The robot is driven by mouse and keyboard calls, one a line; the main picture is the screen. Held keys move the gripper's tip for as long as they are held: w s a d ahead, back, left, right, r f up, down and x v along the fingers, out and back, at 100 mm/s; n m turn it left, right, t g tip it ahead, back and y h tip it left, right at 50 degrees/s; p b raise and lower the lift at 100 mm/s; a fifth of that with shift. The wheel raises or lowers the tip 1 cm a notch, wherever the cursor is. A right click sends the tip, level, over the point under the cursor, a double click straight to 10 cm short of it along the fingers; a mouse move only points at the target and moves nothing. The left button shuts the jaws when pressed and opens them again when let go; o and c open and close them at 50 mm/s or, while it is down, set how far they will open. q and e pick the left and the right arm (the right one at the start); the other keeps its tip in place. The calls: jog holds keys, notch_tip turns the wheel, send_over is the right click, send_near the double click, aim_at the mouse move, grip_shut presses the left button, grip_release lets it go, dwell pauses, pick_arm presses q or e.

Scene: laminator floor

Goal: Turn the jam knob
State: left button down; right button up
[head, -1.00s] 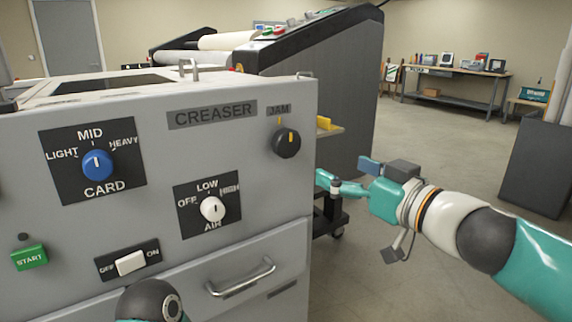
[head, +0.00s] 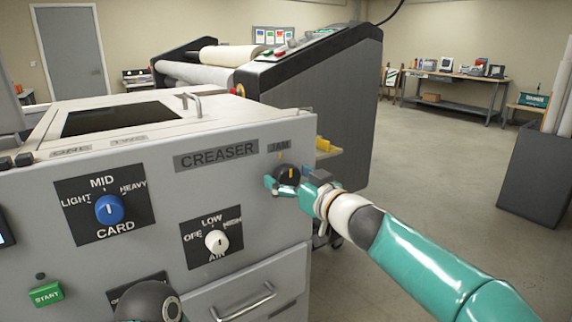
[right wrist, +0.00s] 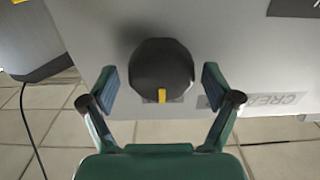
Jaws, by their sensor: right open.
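The jam knob (head: 287,174) is a black round knob with a yellow pointer mark, under the JAM label (head: 279,147) on the grey creaser panel. Its yellow mark points up in the head view. My right gripper (head: 278,186) is at the knob's lower side in the head view. In the right wrist view the knob (right wrist: 161,68) sits between the two open fingers (right wrist: 160,88), with a gap on each side. A dark elbow of my left arm shows at the bottom of the head view; the left gripper is out of view.
The panel also has a blue card knob (head: 109,209), a white air knob (head: 216,240), a green start button (head: 46,294) and a drawer handle (head: 244,302). A yellow part (head: 323,144) juts out beyond the panel's right edge. Open floor lies to the right.

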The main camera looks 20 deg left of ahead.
jog(key=shift+w+a, duration=0.25)
jog(key=shift+a, duration=0.15)
jog(key=c, duration=1)
jog(key=shift+a, duration=0.1)
jog(key=shift+c, duration=0.6)
